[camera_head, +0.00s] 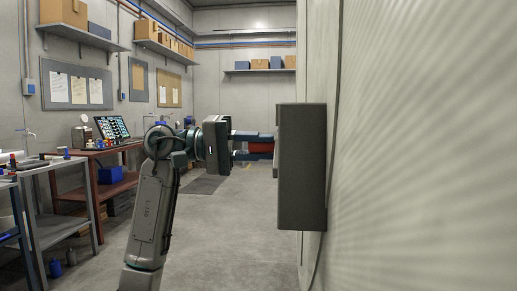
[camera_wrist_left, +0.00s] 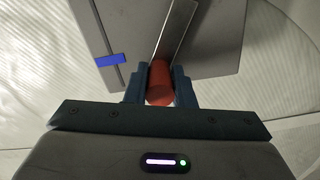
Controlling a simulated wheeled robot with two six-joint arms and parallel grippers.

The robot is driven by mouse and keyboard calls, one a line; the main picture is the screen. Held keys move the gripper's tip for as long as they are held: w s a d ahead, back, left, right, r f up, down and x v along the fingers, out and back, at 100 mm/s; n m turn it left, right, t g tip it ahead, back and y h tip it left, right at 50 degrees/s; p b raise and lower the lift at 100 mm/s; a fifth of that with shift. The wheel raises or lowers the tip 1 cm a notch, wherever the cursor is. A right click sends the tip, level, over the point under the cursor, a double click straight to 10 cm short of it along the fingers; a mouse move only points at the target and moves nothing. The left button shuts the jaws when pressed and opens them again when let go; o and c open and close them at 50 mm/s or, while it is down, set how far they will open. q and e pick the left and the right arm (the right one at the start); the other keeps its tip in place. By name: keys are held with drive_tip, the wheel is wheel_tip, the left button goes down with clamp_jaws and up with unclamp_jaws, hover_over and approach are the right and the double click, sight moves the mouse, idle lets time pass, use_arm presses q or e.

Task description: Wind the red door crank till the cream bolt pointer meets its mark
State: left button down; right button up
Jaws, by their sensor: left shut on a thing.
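My left gripper (camera_head: 268,146) reaches in from the left and is shut on the red crank handle (camera_head: 260,145), beside a dark grey box (camera_head: 302,170) on the pale door or wall. In the left wrist view, the red handle (camera_wrist_left: 160,86) sits between the two blue-grey fingers of my gripper (camera_wrist_left: 160,88). A flat metal crank arm (camera_wrist_left: 177,30) runs from the handle up and to the right, across the grey box face (camera_wrist_left: 225,40). I cannot make out the cream bolt pointer or its mark in either view. My right gripper is not in view.
The pale ribbed panel (camera_head: 430,150) fills the right side. A grey table (camera_head: 50,165) and a red-brown bench (camera_head: 105,152) stand at left. The middle floor (camera_head: 235,220) is clear.

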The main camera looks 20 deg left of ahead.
use_arm(q)
drive_tip(key=c, duration=1.2)
unclamp_jaws()
drive_tip(key=shift+a, duration=0.1)
drive_tip(key=v, duration=1)
drive_tip(key=shift+a, duration=0.3)
drive_tip(key=shift+s, duration=0.1)
